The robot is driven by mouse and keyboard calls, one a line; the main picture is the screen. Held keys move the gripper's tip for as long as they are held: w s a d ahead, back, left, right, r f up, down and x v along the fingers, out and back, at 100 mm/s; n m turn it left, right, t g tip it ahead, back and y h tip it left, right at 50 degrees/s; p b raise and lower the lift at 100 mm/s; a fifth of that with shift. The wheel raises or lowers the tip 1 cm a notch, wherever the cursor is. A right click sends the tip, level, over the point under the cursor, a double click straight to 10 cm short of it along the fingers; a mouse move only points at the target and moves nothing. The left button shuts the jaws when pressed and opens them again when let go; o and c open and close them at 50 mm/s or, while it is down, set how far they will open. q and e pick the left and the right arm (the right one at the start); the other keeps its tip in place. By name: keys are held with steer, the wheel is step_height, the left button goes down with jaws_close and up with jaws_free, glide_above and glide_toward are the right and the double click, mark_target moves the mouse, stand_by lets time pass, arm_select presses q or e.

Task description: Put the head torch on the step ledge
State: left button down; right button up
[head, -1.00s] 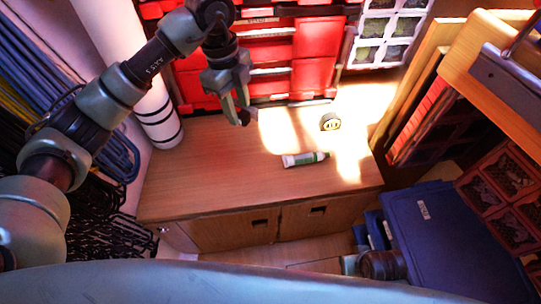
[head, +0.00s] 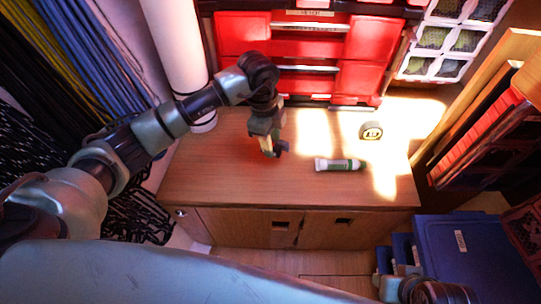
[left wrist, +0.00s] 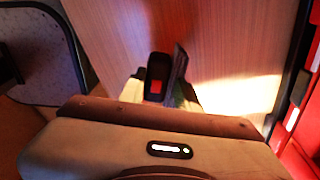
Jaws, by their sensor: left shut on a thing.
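My left gripper (head: 270,152) is shut, pointing down over the left-middle of a low wooden cabinet top (head: 220,170). It holds a small dark thing with a red patch, most likely the head torch (left wrist: 157,76). The fingers hide part of it, and its lower end cannot be made out. In the left wrist view the gripper (left wrist: 165,92) has the wooden surface behind it. I cannot tell whether the held thing touches the wood. No surface is clearly marked as the step ledge; the cabinet top is the only ledge-like one near the gripper. My right gripper is out of view.
A white tube with a green band (head: 340,165) lies right of the gripper, and a round tape-like item (head: 371,131) sits behind it. Red drawers (head: 300,45) rise behind; a white roll (head: 178,50) stands at left. A blue box (head: 450,250) is at lower right. The cabinet's front left is clear.

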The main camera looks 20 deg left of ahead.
arm_select(q)
steer(key=shift+f+b, duration=0.65)
steer(key=shift+f, duration=2.3)
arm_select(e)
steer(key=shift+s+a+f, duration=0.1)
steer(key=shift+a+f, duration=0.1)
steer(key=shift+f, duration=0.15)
arm_select(q)
steer(key=shift+f, duration=0.2)
steer(key=c, duration=1)
jaws_free()
steer(key=r, duration=0.2)
steer(key=r+p, duration=0.1)
steer(key=r, duration=0.1)
steer(key=a+r, duration=0.1)
steer(key=r, duration=0.1)
steer(key=shift+w+r+p, duration=0.1)
steer(key=shift+r+p, duration=0.3)
step_height(320, 180, up, 4)
glide_above(271, 163)
steer(key=a, duration=0.2)
steer(key=shift+w+d+r+p, duration=0.15)
steer(key=shift+d+p, duration=0.1)
steer(key=shift+p, duration=0.2)
steer(key=shift+a+r, duration=0.1)
steer(key=shift+r, duration=0.5)
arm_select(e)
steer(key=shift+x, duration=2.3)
